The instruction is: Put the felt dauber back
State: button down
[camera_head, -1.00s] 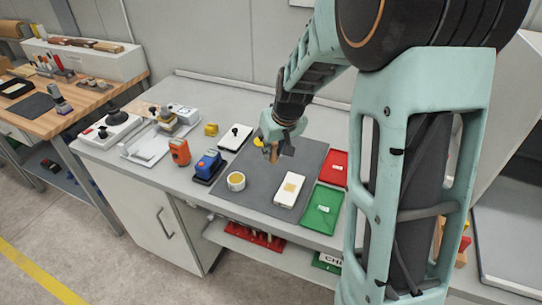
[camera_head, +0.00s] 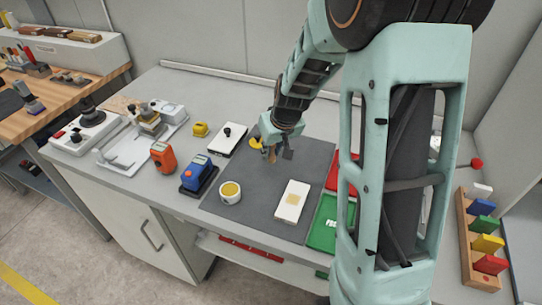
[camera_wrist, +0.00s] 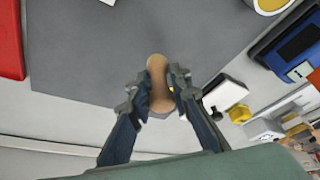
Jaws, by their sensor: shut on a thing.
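My gripper (camera_head: 271,152) is above the far part of the grey mat (camera_head: 262,182). It is shut on a tan-brown, rounded piece, which I take to be the felt dauber (camera_wrist: 157,80). In the wrist view the dauber stands between the two fingers (camera_wrist: 158,95), and its lower part is partly hidden by them. In the head view it is small and mostly hidden by the fingers. A white round pot with yellow contents (camera_head: 230,192) stands at the mat's left edge. A white block with a tan square (camera_head: 292,201) lies on the mat.
Left of the mat are a blue device (camera_head: 199,174), an orange device (camera_head: 163,157), a yellow piece (camera_head: 200,129) and a white plate with a black knob (camera_head: 227,139). A green tray (camera_head: 325,228) and a red tray (camera_head: 333,176) lie right. A rack of coloured blocks (camera_head: 465,245) stands far right.

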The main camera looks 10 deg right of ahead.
aim_at(272, 155)
jog(key=b+x, duration=0.1)
jog(key=x, duration=0.2)
jog(key=shift+s+d+f+b, duration=0.15)
jog(key=shift+s+b, duration=0.15)
jog(key=shift+b, duration=0.05)
jog(key=shift+f, duration=0.2)
jog(key=shift+s+f, duration=0.1)
jog(key=shift+f+b, duration=0.15)
jog(key=shift+b, duration=0.25)
jog(key=c, duration=1.8)
grip_release()
jog(key=shift+r, duration=0.25)
jog(key=shift+r+p, duration=0.2)
jog(key=shift+p, duration=0.15)
jog(key=v, duration=1.1)
jog(key=shift+r, duration=0.3)
